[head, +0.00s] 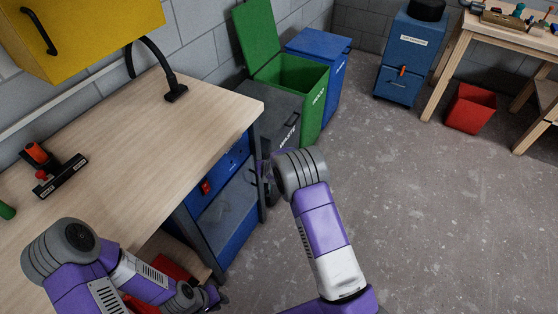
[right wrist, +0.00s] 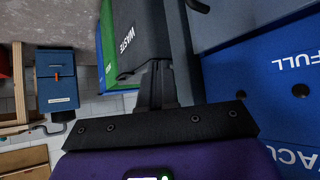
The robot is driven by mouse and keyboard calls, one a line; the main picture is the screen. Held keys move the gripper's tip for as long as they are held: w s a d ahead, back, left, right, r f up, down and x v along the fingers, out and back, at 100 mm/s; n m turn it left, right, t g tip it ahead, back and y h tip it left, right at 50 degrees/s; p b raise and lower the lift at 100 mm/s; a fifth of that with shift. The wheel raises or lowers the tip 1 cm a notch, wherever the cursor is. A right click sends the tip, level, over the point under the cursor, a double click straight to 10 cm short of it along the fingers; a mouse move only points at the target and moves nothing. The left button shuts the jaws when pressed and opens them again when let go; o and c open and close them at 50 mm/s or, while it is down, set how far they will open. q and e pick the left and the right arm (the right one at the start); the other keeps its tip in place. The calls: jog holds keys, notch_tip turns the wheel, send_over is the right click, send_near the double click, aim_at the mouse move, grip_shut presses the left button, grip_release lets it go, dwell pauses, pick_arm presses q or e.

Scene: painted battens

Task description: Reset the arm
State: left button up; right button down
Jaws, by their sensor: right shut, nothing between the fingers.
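My right arm reaches up from the bottom of the head view, bent at a grey joint beside the workbench's right end. Its gripper is mostly hidden behind that joint. In the right wrist view the right gripper (right wrist: 157,85) is shut and empty, pointing towards the dark waste bin (right wrist: 141,38). My left arm is folded at the lower left of the head view. The left gripper (head: 212,297) is low, by the front of the workbench (head: 150,125); it is too small and dark to tell whether it is open.
The waste bin (head: 270,100), an open green bin (head: 305,80) and a blue bin (head: 322,45) stand past the bench. A black and red tool (head: 55,172) lies on the bench. A red bin (head: 471,108) stands at the right. The floor (head: 430,210) right of my right arm is clear.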

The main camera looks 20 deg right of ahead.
jog(key=s+d+r, duration=0.1)
jog(key=s+d+r+p, duration=0.1)
jog(key=s+r, duration=0.1)
jog(key=shift+d+r, duration=0.25)
jog(key=shift+d, duration=0.1)
jog(key=s+a+f+g+y+p, duration=0.1)
jog(key=s+a+f+g, duration=0.1)
jog(key=s+f, duration=0.5)
jog(key=s+a+f+g+y+p, duration=0.1)
jog(key=s+a+f+g, duration=0.2)
jog(key=s, duration=0.8)
jog(key=s+a+g+y, duration=0.2)
jog(key=s+a, duration=0.2)
jog(key=s, duration=0.5)
jog(key=s+a+g+y, duration=0.1)
jog(key=s+a, duration=0.3)
jog(key=s, duration=0.6)
jog(key=shift+m+g+y+p, duration=0.3)
jog(key=shift+g+y, duration=0.1)
jog(key=shift+g, duration=0.1)
